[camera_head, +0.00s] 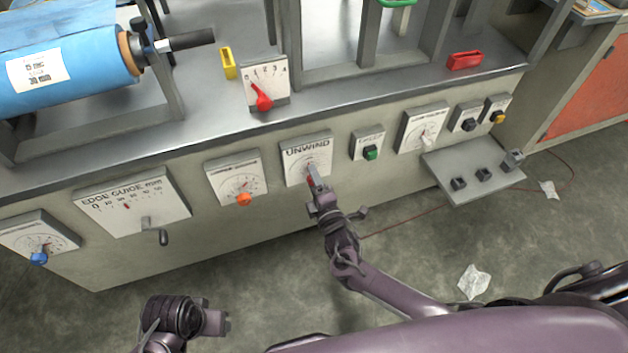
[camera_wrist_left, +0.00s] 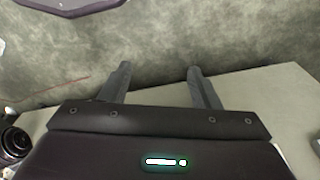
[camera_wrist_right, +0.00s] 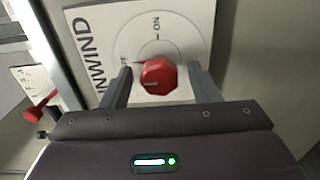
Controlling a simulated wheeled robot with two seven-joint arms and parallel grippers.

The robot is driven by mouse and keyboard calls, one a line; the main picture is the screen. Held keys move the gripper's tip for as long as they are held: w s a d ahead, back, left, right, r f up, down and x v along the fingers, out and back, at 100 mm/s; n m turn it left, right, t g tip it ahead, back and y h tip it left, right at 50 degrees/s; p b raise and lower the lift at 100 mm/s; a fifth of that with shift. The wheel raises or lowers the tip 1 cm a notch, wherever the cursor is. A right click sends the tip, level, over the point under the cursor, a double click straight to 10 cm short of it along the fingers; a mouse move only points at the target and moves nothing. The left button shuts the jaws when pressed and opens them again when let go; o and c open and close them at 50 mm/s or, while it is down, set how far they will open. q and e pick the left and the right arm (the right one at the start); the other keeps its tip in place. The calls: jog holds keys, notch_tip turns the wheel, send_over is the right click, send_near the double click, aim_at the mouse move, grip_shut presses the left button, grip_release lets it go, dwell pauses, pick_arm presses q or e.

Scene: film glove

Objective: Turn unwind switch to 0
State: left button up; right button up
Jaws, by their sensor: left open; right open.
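The unwind switch is a red knob (camera_wrist_right: 158,76) on a white plate (camera_wrist_right: 185,20) marked "UNWIND", with "ON" on its printed dial. In the head view the unwind plate (camera_head: 303,152) is on the machine's front face, and my right gripper covers most of the knob. My right gripper (camera_wrist_right: 163,85) is open, with one finger on each side of the red knob; I cannot tell whether they touch it. It also shows in the head view (camera_head: 314,177). My left gripper (camera_head: 224,322) is open and empty, low over the floor, away from the panel.
An orange-knob dial (camera_head: 243,198) is left of the unwind plate, and a green-button plate (camera_head: 370,153) is to its right. A red-pointer selector (camera_head: 262,98) stands above. A small shelf (camera_head: 462,185) juts out at right. Crumpled paper (camera_head: 474,281) lies on the floor.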

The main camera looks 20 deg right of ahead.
pick_arm(q)
jog(key=f, duration=0.2)
jog(key=f+p, duration=0.1)
jog(key=f, duration=0.2)
jog(key=shift+w+a+f, duration=0.15)
jog(key=shift+w+a, duration=0.05)
pick_arm(e)
jog(key=s, duration=0.7)
jog(key=shift+s+d, duration=0.3)
jog(key=shift+s, duration=0.05)
jog(key=shift+f, duration=0.1)
